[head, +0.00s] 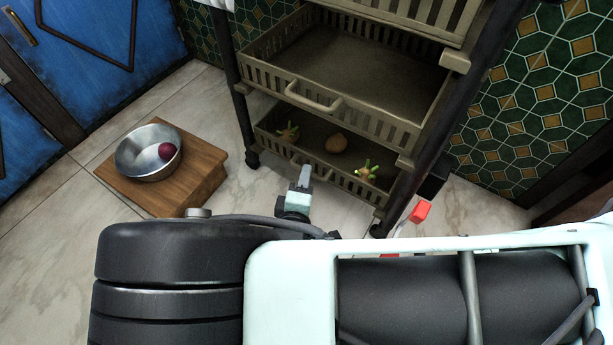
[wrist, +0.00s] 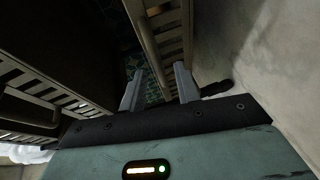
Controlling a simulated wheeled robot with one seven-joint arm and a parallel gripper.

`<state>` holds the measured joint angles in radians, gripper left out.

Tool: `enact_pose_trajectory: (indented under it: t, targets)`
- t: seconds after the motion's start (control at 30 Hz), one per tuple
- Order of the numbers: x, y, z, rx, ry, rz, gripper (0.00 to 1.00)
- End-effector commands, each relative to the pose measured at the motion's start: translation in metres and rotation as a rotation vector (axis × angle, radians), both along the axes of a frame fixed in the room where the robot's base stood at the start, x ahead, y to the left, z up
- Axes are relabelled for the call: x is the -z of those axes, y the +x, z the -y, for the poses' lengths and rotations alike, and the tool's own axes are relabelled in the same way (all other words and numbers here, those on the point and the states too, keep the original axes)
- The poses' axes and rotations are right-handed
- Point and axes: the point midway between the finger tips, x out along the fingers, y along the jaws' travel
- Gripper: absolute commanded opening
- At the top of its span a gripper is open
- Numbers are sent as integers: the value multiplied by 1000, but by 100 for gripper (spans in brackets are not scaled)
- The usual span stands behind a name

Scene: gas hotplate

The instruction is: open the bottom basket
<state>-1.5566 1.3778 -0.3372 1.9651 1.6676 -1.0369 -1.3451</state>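The bottom basket (head: 345,178) is a beige slatted basket low in a dark-framed trolley, holding several vegetables. My gripper (head: 304,176) is at its front, left of the middle, pointing towards it. In the wrist view my gripper (wrist: 158,78) has its two grey fingers apart, with nothing visibly clamped. A beige slatted basket wall (wrist: 150,45) runs down between and beyond the fingers; I cannot tell whether they touch it.
A middle basket (head: 350,65) with a curved handle (head: 313,98) sits above, empty. To the left, a metal bowl (head: 138,166) with a dark red round item (head: 167,151) stands on a wooden stool (head: 190,192). A trolley leg (head: 412,180) stands right. Tiled floor lies between stool and trolley.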

Motion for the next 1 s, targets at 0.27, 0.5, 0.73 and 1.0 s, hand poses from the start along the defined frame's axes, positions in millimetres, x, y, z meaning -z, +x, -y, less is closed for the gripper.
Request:
enact_pose_trajectory:
  t: [0.27, 0.5, 0.73, 1.0]
  targets:
    - [6, 28, 8, 0, 0, 0, 32]
    - [6, 31, 8, 0, 0, -1, 32]
    - [6, 31, 8, 0, 0, -1, 0]
    - [5, 30, 8, 0, 0, -1, 0]
